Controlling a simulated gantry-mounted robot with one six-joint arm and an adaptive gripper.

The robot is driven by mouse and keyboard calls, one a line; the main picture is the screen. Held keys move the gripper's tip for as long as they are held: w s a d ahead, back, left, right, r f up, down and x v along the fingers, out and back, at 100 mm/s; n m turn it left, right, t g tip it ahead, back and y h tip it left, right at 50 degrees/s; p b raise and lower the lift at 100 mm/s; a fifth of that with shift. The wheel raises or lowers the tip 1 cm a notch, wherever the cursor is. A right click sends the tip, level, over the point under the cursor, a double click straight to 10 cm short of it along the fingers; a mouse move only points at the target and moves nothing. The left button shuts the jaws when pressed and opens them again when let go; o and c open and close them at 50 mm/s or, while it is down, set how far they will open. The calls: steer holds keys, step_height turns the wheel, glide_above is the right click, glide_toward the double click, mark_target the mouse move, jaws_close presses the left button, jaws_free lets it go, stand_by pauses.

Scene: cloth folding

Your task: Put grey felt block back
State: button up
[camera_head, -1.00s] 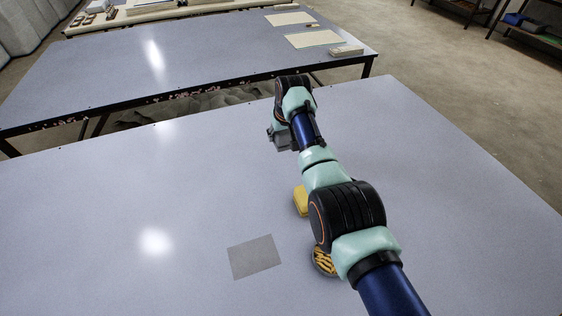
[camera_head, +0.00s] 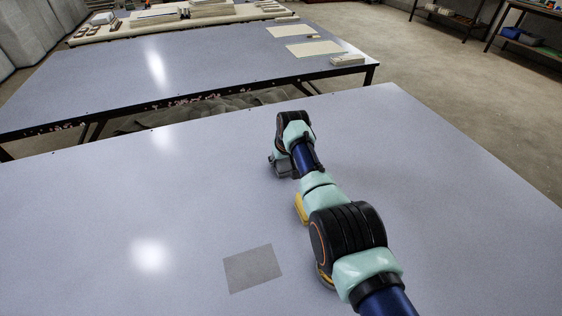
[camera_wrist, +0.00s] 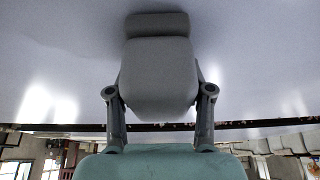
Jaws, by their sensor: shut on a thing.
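The grey felt block (camera_wrist: 158,78) fills the upper middle of the wrist view. My gripper (camera_wrist: 159,110) has one finger at each side of it and is shut on it. A smaller, darker grey shape (camera_wrist: 157,24) shows at the block's far end; I cannot tell if it is part of the block or a separate thing. In the head view my gripper (camera_head: 283,168) is over the middle of the near table, mostly covered by my wrist. Little of the block can be made out there, and its height above the table is unclear.
A flat grey square (camera_head: 252,268) lies on the near table (camera_head: 120,210), left of my arm. A yellow object (camera_head: 300,208) is partly hidden by my arm. A round striped object (camera_head: 325,279) is almost fully covered. The table's left and right sides are clear.

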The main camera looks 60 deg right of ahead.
steer(key=shift+f, duration=0.25)
steer(key=o, duration=1.1)
steer(key=shift+r, duration=0.1)
steer(key=shift+r, duration=0.3)
steer(key=p+v, duration=0.9)
steer(key=v, duration=0.1)
steer(key=shift+r, duration=0.4)
steer(key=shift+s+a+r, duration=0.25)
steer(key=shift+r, duration=0.2)
